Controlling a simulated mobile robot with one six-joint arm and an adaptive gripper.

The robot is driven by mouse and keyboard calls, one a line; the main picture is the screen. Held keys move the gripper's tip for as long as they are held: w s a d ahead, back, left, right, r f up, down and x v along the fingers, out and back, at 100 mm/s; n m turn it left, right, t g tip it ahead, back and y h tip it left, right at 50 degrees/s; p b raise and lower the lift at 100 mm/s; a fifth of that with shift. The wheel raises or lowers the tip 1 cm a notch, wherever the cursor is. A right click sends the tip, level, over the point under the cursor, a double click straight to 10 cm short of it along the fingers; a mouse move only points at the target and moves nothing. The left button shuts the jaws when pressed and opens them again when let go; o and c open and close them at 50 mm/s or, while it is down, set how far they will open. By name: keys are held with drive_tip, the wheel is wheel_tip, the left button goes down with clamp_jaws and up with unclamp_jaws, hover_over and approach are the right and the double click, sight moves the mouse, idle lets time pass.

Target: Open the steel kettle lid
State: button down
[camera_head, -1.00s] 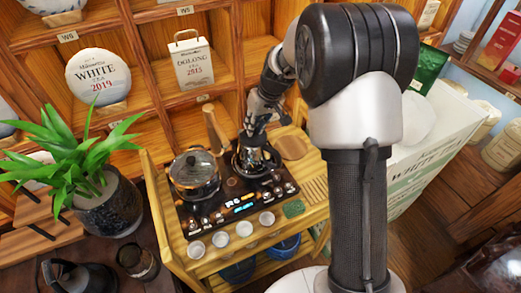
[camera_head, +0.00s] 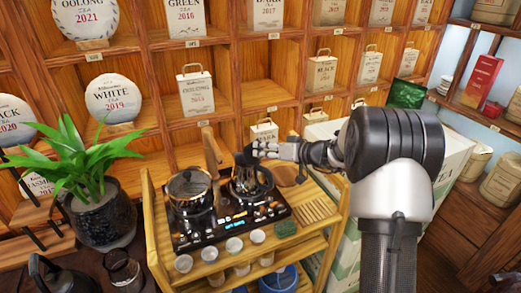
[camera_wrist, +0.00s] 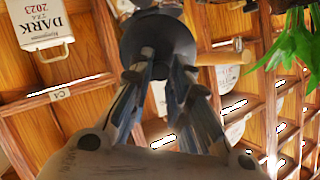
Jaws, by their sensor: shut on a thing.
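The steel kettle (camera_head: 250,184) stands on the right-hand burner of the black stove (camera_head: 228,222). Its dark lid (camera_head: 245,158) is off, held tilted just above the kettle. My gripper (camera_head: 260,151) comes in from the right and is shut on the lid. In the wrist view the lid (camera_wrist: 168,36) shows as a dark round disc with its knob between my fingertips (camera_wrist: 155,64). The kettle's opening is mostly hidden, and I cannot tell the exact gap between lid and rim.
A glass-lidded pot (camera_head: 189,191) stands on the left burner. A wooden handle-like piece (camera_head: 211,146) rises behind the stove. Several small cups (camera_head: 209,254) line the wooden cart's front. A potted plant (camera_head: 100,215) stands left, and tea shelves (camera_head: 270,93) stand behind.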

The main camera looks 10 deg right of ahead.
drive_tip(key=shift+s+d+f+t+y, duration=0.3)
drive_tip(key=shift+s+d+t+y, duration=0.1)
drive_tip(key=shift+t+y, duration=0.25)
drive_tip(key=c, duration=1.5)
unclamp_jaws()
drive_tip(key=shift+o, duration=0.2)
drive_tip(key=v, duration=1.2)
drive_tip(key=shift+s, duration=0.1)
